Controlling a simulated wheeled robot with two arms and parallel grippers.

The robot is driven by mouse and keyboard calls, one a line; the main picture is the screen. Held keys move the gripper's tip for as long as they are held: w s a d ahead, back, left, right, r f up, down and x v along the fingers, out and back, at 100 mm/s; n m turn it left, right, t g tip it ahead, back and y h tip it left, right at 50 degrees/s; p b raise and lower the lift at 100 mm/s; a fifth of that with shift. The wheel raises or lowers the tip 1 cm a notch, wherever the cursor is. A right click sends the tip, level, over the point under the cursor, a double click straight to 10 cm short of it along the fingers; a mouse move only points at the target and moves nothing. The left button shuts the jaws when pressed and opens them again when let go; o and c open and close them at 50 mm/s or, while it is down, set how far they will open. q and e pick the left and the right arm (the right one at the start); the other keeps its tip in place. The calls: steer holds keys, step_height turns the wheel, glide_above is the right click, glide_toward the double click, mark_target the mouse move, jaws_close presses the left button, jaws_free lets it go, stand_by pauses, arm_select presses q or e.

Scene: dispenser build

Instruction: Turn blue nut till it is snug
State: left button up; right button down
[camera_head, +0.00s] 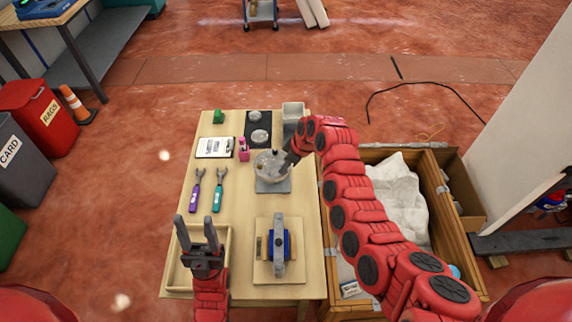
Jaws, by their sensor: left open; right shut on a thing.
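I cannot make out a blue nut for certain. Blue shows on a vise-like fixture (288,244) with a grey upright bar, on a light board at the table's front right. A grey rounded part (268,167) sits on a grey square base (273,187) at mid-table. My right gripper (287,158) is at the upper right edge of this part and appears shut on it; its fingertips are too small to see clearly. My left gripper (194,220) is open and empty above the shallow wooden tray (228,243) at the front left.
A purple wrench (195,190) and a teal wrench (218,190) lie left on the table. A wooden crate (437,185) is right of the table.

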steer(key=shift+s+a+m+t+h, duration=0.15)
steer(key=shift+m+t+h, duration=0.2)
steer(key=shift+m, duration=0.85)
steer(key=m+t+h+b, duration=0.1)
steer(key=m, duration=0.2)
steer(key=shift+a+f+m+b, duration=0.1)
steer(key=shift+m+b, duration=0.2)
steer(key=m+b, duration=0.1)
steer(key=m+h, duration=0.1)
steer(key=shift+s+a+m+t+b, duration=0.1)
steer(key=shift+a+m+t+b, duration=0.05)
steer(key=shift+m+t+b, duration=0.15)
steer(key=m+h+b, duration=0.1)
steer(key=m+b, duration=0.1)
steer(key=m, duration=0.1)
steer(key=shift+a+b, duration=0.1)
steer(key=shift+b, duration=0.2)
steer(key=shift+m+h+b, duration=0.25)
steer(key=shift+m+b, duration=0.05)
steer(key=shift+m, duration=0.2)
steer(key=c, duration=0.8)
jaws_free()
